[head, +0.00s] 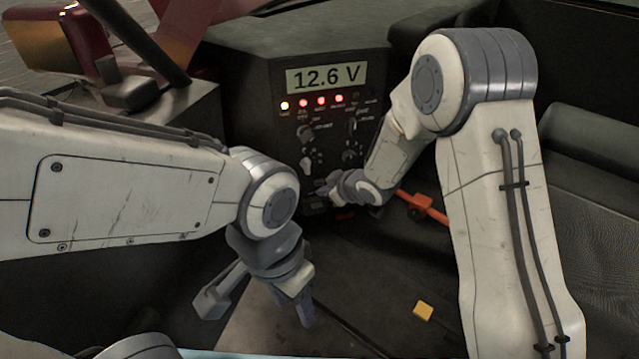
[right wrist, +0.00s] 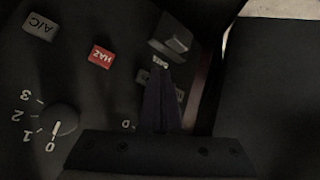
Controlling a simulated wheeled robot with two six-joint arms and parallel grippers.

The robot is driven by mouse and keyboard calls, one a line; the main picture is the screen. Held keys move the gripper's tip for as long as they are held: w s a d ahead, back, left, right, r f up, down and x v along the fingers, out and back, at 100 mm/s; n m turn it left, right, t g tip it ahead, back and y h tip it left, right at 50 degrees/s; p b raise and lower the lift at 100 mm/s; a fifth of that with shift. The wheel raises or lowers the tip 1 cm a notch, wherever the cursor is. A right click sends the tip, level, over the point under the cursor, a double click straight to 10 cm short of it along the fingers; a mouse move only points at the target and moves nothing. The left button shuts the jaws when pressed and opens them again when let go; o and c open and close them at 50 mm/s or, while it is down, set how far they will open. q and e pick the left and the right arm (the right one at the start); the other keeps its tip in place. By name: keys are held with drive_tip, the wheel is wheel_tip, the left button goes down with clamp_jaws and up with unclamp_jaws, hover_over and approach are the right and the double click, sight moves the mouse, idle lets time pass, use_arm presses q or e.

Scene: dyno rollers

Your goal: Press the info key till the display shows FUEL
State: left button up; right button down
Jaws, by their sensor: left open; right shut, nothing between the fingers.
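The display (head: 327,77) on the dark dash panel reads "12.6 V". My right gripper (head: 322,188) is shut and empty, low at the panel's front. In the right wrist view, its closed fingertips (right wrist: 161,70) are at a small pale key or label (right wrist: 160,62) whose upside-down lettering I cannot read. The fingers partly cover a grey key (right wrist: 143,76) beside it. I cannot tell which key is the info key, or whether the tips touch one. My left gripper (head: 258,304) is open and empty, low in front of the panel, above the floor.
A red HAZ key (right wrist: 101,56), an A/C key (right wrist: 40,26) and a rotary knob (right wrist: 57,120) sit near the right fingertips. A grey block (right wrist: 170,38) sticks out beyond them. An orange lever (head: 422,205) and a yellow block (head: 423,311) are right of centre.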

drive_tip(key=shift+w, duration=0.15)
idle(0.6)
drive_tip(key=shift+w+a+p, duration=0.15)
drive_tip(key=shift+w+p, duration=0.1)
drive_tip(key=shift+p, duration=0.1)
drive_tip(key=shift+w+a, duration=0.1)
drive_tip(key=shift+w, duration=0.25)
idle(0.5)
drive_tip(key=shift+s, duration=0.15)
drive_tip(key=shift+s+d, duration=0.25)
drive_tip(key=shift+s, duration=0.35)
drive_tip(key=s, duration=0.1)
drive_tip(key=s+d+b, duration=0.1)
drive_tip(key=s, duration=0.2)
drive_tip(key=shift+s+d+b, duration=0.3)
drive_tip(key=shift+s, duration=0.05)
